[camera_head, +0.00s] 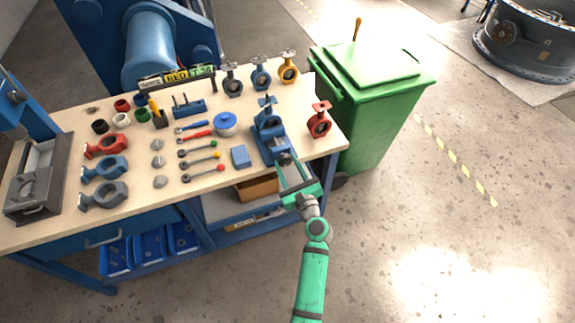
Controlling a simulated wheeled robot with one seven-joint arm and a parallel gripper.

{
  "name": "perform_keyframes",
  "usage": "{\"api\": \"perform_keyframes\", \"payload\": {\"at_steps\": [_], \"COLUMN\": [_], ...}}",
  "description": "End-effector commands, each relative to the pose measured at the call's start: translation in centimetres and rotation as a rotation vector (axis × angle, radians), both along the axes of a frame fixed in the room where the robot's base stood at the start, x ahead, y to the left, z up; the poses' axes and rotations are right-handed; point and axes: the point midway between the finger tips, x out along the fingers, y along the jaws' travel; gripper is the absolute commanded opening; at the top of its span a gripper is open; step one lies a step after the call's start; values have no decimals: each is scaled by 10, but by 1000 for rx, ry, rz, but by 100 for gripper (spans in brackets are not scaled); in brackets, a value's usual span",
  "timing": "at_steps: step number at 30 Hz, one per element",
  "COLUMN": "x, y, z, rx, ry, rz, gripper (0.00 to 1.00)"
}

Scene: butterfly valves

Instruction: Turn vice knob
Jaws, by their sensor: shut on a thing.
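The blue vice (268,128) stands upright near the right front edge of the workbench. Its knob at the near side is largely hidden by my green gripper (285,161). My gripper reaches up from the lower right, past the bench's front edge, and is shut on the vice knob. The knob's exact angle is too small to tell.
A red butterfly valve (320,120) stands right of the vice, and a small blue block (240,157) lies to its left. Tools and valve parts cover the workbench (140,195). A green bin (375,90) stands at its right. The floor (430,230) at right is open.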

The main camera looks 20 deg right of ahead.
Motion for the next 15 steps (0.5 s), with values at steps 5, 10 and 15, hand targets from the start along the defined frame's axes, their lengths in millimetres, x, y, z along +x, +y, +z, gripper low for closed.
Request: {"api": "perform_keyframes", "payload": {"at_steps": [5, 10, 15], "x": [0, 0, -1], "y": [0, 0, 0], "z": [0, 0, 0], "rx": [-118, -271, -433], "ry": [-4, -9, -15], "rz": [0, 0, 0], "gripper": [17, 17, 17]}}
